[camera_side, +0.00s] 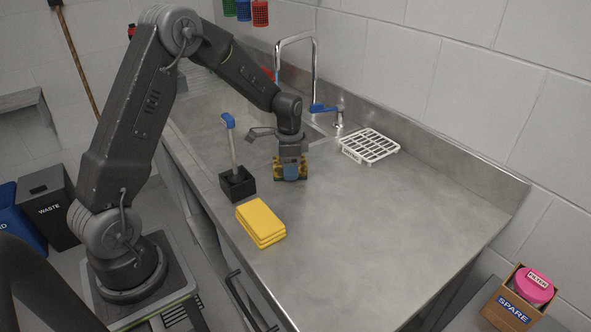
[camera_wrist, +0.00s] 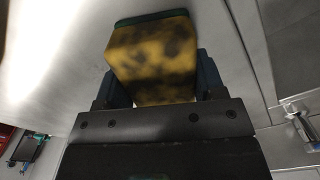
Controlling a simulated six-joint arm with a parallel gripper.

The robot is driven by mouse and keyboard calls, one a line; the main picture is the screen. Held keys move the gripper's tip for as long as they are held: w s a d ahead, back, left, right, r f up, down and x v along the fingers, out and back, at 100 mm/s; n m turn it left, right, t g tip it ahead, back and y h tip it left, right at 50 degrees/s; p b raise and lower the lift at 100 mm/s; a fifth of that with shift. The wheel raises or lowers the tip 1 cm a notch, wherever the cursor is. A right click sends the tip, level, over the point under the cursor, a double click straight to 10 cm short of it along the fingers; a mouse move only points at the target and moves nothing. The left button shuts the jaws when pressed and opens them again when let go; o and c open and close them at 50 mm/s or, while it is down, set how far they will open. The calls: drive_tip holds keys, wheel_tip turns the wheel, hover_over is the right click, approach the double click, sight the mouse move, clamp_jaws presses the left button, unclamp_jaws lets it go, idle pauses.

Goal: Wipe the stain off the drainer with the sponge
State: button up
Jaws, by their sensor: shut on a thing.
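The sponge (camera_side: 291,169) is yellow with dark, dirty blotches; a green layer shows along one edge in the wrist view (camera_wrist: 152,52). My gripper (camera_side: 290,168) is shut on the sponge, with a blue finger on each side of it. In the side view the sponge is low over the steel drainer (camera_side: 340,235), right of the black brush holder. I cannot tell whether it touches the surface. No stain shows clearly on the visible part of the drainer; the area under the sponge and gripper is hidden.
A black holder with a blue-handled brush (camera_side: 237,182) stands left of my gripper. Folded yellow cloths (camera_side: 261,222) lie at the front edge. A white rack (camera_side: 369,146) and the tap (camera_side: 313,70) are behind. The right part of the drainer is clear.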

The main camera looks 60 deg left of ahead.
sight(310, 194)
drive_tip(key=shift+a, duration=0.5)
drive_tip(key=shift+d, duration=5.15)
drive_tip(key=shift+s+d, duration=0.2)
drive_tip(key=shift+a, duration=5.4)
drive_tip(key=shift+d, duration=5.2)
drive_tip(key=shift+d+r, duration=0.15)
wheel_tip(310, 194, up, 8)
